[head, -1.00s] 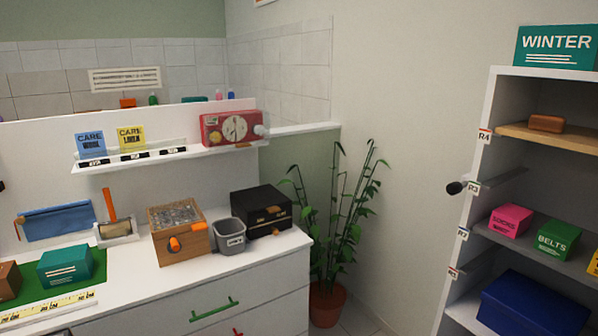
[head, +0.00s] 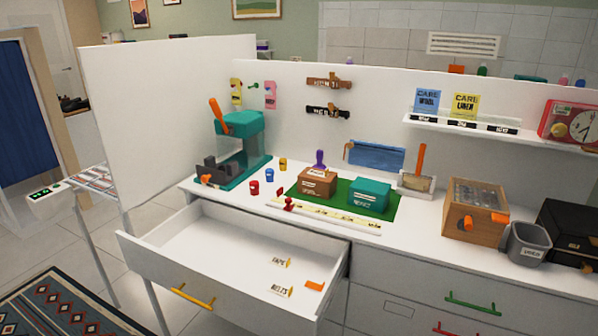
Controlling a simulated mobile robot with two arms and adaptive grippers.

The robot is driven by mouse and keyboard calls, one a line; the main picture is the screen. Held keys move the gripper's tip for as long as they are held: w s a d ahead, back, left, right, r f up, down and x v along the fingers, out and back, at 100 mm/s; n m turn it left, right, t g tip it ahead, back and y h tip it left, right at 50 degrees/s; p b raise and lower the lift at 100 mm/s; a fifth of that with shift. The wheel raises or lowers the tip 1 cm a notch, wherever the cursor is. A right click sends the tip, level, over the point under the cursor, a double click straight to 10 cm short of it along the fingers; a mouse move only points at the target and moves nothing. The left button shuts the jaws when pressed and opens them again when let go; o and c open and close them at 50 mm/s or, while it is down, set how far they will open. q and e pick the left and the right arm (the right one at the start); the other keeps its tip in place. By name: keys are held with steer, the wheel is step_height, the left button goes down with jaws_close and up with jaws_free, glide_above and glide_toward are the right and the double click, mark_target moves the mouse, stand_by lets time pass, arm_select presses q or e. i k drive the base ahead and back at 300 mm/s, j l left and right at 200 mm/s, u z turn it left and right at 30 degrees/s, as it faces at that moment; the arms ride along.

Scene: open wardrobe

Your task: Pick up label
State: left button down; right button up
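Neither of my grippers shows in the head view. I cannot tell which item is the label. Two small pieces with dark lettering and yellowish ends, one upper (head: 281,263) and one lower (head: 281,291), lie in the open white drawer (head: 200,240). An orange piece (head: 314,285) lies beside them on the right. A yellow tag (head: 236,92) and a pink tag (head: 270,95) hang further left.
A teal machine (head: 243,140) stands on the counter's left. A green mat (head: 330,213) bears a brown box (head: 317,182) and a teal box (head: 370,196). A wooden box (head: 473,209) and a grey bin (head: 527,244) stand right. The open drawer juts out over the floor.

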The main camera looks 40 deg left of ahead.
mark_target(278, 263)
steer(key=u, duration=0.9)
steer(key=i, duration=0.05)
